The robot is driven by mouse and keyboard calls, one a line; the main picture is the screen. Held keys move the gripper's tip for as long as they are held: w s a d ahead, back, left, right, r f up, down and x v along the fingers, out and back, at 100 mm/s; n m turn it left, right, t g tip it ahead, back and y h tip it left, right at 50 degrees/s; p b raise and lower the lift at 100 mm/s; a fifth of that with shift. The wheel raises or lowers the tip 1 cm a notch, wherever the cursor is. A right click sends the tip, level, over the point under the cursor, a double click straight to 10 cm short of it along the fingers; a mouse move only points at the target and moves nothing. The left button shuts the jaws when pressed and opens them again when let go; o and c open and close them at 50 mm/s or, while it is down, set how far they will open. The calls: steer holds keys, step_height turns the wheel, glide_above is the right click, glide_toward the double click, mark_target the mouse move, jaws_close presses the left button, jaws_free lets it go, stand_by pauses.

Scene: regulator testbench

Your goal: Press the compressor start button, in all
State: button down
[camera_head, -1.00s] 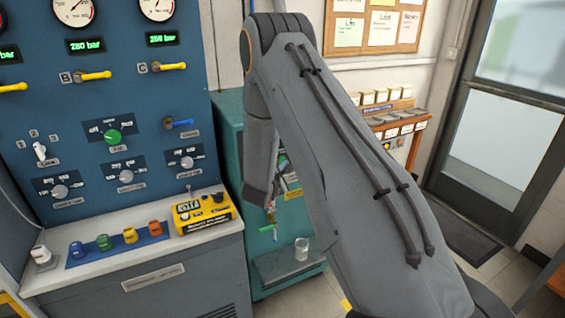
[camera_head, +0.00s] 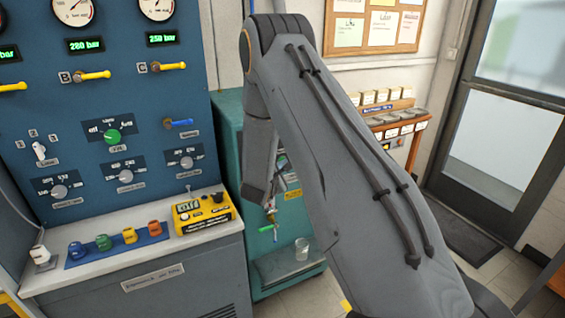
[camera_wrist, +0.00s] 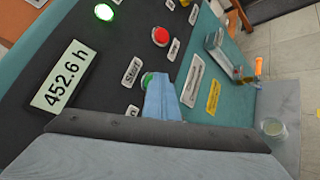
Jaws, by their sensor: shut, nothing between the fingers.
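The compressor is a teal cabinet (camera_head: 229,130), partly hidden behind my arm in the head view. In the wrist view its dark panel (camera_wrist: 130,52) carries a green button (camera_wrist: 147,79) beside a "Start" label (camera_wrist: 131,73). My gripper (camera_wrist: 162,88) shows as shut blue fingers. The tips overlap the green button and hide most of it. I cannot tell whether they touch it or how far it is pressed.
The panel also has a red button (camera_wrist: 160,36), a lit green lamp (camera_wrist: 104,12) and an hour display (camera_wrist: 60,82) reading 452.6 h. A glass beaker (camera_head: 302,249) stands on the low ledge. The blue regulator bench (camera_head: 95,165) is at left.

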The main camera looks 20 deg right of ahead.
steer(key=shift+s, duration=0.1)
steer(key=shift+s+p, duration=0.5)
steer(key=shift+s, duration=0.3)
steer(key=s+p, duration=0.2)
steer(key=s, duration=0.3)
steer(key=shift+d, duration=0.1)
stand_by(0.8)
